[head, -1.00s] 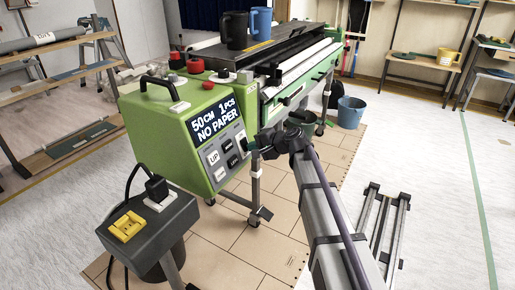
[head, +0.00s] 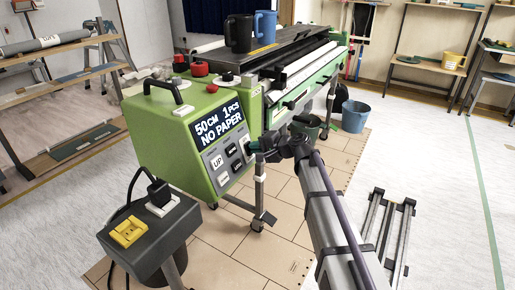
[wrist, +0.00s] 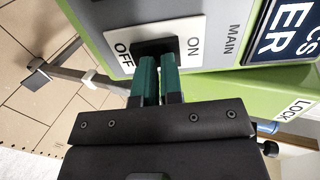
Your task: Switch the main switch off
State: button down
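The green wallpaper paster (head: 165,140) stands on the left with a display reading "50CM 1PCS NO PAPER". In the wrist view OFF is on the left and ON on the right. My gripper (wrist: 158,62) has its green fingers close together at the rocker's lower edge, with only a thin gap between them. The tips seem to touch the rocker or nearly so. In the head view my gripper (head: 254,148) covers most of the switch.
A grey box (head: 170,222) with a black plug and a yellow socket stands at front left. Black and blue mugs (head: 239,33) stand on the machine. A blue bucket (head: 354,116) and metal rails (head: 383,235) are on the floor; the right-hand floor is mostly clear.

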dwell(0.3)
jog(key=p+v, duration=0.5)
jog(key=v, duration=0.9)
jog(key=shift+r, duration=0.1)
jog(key=w+a+f+b, duration=0.2)
jog(key=a+f, duration=0.1)
jog(key=a, duration=0.2)
jog(key=w+a+f+h+b, duration=0.1)
jog(key=w+a+f+b, duration=0.1)
jog(key=a, duration=0.4)
jog(key=shift+w+f+g, duration=0.3)
jog(key=shift+w+f, duration=0.2)
jog(key=shift+w, duration=0.25)
jog(key=shift+a, duration=0.15)
